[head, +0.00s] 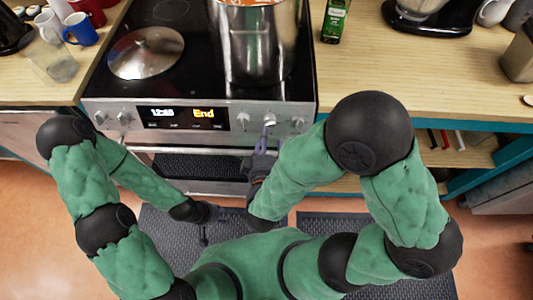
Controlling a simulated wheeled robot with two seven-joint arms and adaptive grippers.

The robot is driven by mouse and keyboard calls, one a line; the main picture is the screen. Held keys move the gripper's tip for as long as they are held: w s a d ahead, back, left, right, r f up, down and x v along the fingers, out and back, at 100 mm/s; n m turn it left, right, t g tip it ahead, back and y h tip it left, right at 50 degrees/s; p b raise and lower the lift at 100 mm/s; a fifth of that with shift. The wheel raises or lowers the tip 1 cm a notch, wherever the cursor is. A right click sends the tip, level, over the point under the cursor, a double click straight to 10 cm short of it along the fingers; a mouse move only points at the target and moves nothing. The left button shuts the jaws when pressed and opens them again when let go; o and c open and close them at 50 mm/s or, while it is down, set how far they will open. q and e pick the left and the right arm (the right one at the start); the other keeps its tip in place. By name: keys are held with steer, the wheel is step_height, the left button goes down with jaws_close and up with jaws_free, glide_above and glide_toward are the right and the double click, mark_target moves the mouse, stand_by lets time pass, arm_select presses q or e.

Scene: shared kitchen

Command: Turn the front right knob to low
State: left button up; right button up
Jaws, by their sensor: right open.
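The stove's steel front panel carries a left pair of knobs, with one knob (124,118) beside the display, and several knobs on the right: an inner knob (243,121), a middle knob (270,120) and an outer knob (298,123). My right gripper (266,134) is open, its fingers pointing up at the panel just below the middle knob. I cannot tell whether they touch it, nor read any knob's setting. My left gripper (207,212) hangs low in front of the oven, away from the knobs; its small jaws are unclear.
A large steel pot (262,45) stands on the right of the black cooktop (196,72), and a glass lid (146,53) lies on the left. Wooden counters flank the stove. Dark mats lie on the floor.

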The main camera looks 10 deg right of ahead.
steer(key=shift+v, duration=2.5)
